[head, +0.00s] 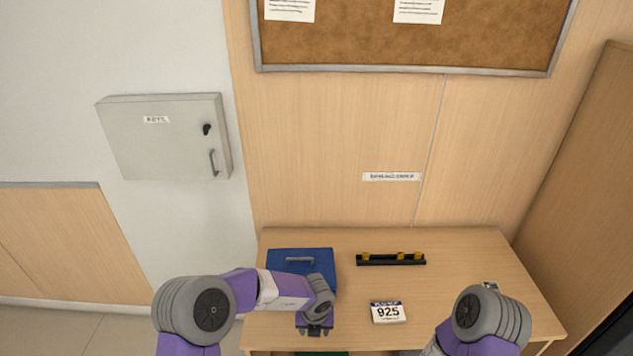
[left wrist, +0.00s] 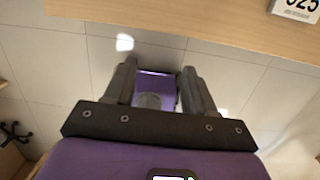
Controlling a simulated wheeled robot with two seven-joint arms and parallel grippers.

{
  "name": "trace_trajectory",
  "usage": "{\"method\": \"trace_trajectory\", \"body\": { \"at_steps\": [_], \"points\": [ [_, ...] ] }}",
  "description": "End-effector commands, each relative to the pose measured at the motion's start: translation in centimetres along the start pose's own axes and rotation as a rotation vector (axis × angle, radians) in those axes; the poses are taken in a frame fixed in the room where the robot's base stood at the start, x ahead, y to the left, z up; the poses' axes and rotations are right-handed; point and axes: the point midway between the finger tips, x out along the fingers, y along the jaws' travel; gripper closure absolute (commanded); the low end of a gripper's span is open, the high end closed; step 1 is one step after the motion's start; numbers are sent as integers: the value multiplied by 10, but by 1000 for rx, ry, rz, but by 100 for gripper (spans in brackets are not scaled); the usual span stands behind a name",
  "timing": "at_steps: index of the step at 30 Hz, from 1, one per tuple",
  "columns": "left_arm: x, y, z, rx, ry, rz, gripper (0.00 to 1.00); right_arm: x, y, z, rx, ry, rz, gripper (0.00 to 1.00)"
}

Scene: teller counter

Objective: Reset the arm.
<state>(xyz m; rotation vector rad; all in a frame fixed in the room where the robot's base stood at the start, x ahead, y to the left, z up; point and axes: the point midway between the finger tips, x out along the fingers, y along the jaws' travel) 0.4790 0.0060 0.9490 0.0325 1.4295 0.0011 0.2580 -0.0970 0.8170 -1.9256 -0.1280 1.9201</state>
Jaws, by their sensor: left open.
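My left arm reaches in from the left in the head view. Its gripper (head: 314,330) points down near the front edge of the wooden counter (head: 460,280), in front of the blue box. In the left wrist view the gripper (left wrist: 158,85) has its two dark fingers apart with nothing between them. The floor and a purple part of my own body show beyond the fingers. My right arm shows at the lower right of the head view; its gripper is out of the picture.
A blue box with a handle (head: 290,255) stands at the counter's back left, partly behind my left arm. A black rack with yellow pieces (head: 391,259) lies at the back middle. A grey key cabinet (head: 165,140) hangs on the wall.

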Motion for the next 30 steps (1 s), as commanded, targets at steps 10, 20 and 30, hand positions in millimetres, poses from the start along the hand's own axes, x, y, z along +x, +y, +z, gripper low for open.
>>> {"method": "trace_trajectory", "body": {
  "at_steps": [10,20,30],
  "points": [
    [46,49,-7,416,-74,108,45,10,4,-1,0,2,0,38],
    [108,95,-43,1186,-132,178,45,25,9,-2,0,1,0,38],
    [157,98,-146,2173,-250,28,45,43,16,-2,0,1,0,38]
  ]
}}
